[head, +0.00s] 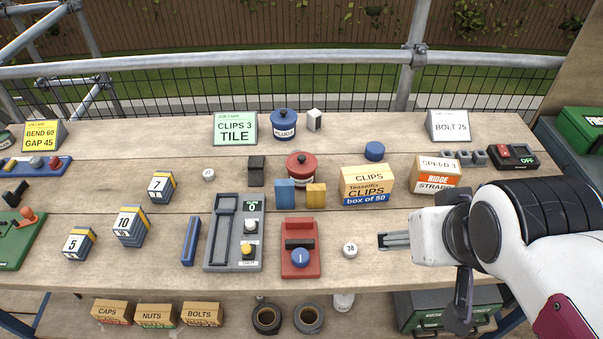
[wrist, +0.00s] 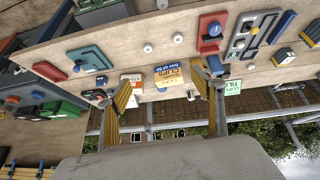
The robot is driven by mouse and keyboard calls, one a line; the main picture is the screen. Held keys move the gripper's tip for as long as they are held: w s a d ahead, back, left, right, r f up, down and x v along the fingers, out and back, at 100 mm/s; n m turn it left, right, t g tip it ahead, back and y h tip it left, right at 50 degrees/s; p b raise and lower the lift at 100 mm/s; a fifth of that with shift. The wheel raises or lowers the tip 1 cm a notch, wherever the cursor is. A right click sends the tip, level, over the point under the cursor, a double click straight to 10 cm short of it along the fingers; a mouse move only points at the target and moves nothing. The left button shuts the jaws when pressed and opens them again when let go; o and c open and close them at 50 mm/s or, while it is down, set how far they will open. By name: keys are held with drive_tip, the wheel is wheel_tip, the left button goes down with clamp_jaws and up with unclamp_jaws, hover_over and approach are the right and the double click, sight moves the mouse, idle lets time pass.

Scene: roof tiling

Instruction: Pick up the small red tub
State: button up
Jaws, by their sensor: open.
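The small red tub (head: 301,165) stands on the table in the head view, with a red lid and a dark knob. A blue block (head: 285,191) and a yellow block (head: 316,195) stand just in front of it and hide part of its lower side. My gripper (head: 394,240) is to the right of the tub and nearer the front edge, apart from it. In the wrist view, my gripper (wrist: 160,84) has its two fingers spread wide with nothing held between them. I cannot make out the tub in the wrist view; a finger may cover it.
A yellow clips box (head: 367,185) stands right of the tub. A blue pot (head: 284,124) stands behind it. A red device with a blue button (head: 300,247) and a grey control panel (head: 233,232) lie in front. A white 38 knob (head: 350,250) is near my gripper.

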sight(302, 172)
drive_tip(key=w+d+f+n+t, duration=0.1)
drive_tip(key=w+d+n+t, duration=0.1)
drive_tip(key=w, duration=1)
drive_tip(key=w+d+f+n+t, duration=0.1)
drive_tip(key=w+d+t, duration=0.1)
drive_tip(key=w, duration=1.1)
drive_tip(key=w+a+f+n+y, duration=0.1)
drive_tip(key=w+a+f+y, duration=0.1)
drive_tip(key=w+a+f, duration=0.1)
drive_tip(key=w+a+f+n+y, duration=0.2)
drive_tip(key=w+a+f, duration=0.1)
drive_tip(key=f, duration=0.1)
drive_tip(key=w+a+f+n+y, duration=0.1)
drive_tip(key=w+a+f+y, duration=0.1)
drive_tip(key=w+a+f, duration=0.1)
drive_tip(key=shift+f+n+t, duration=0.3)
drive_tip(key=shift+f+n, duration=0.1)
drive_tip(key=shift+f, duration=0.4)
drive_tip(key=s+a+f+n+g+y, duration=0.1)
drive_tip(key=a+f+y, duration=0.3)
drive_tip(key=f, duration=0.1)
drive_tip(key=shift+s+a, duration=0.15)
drive_tip(key=shift+a, duration=0.2)
drive_tip(key=shift+x, duration=1.3)
drive_tip(key=shift+f, duration=0.1)
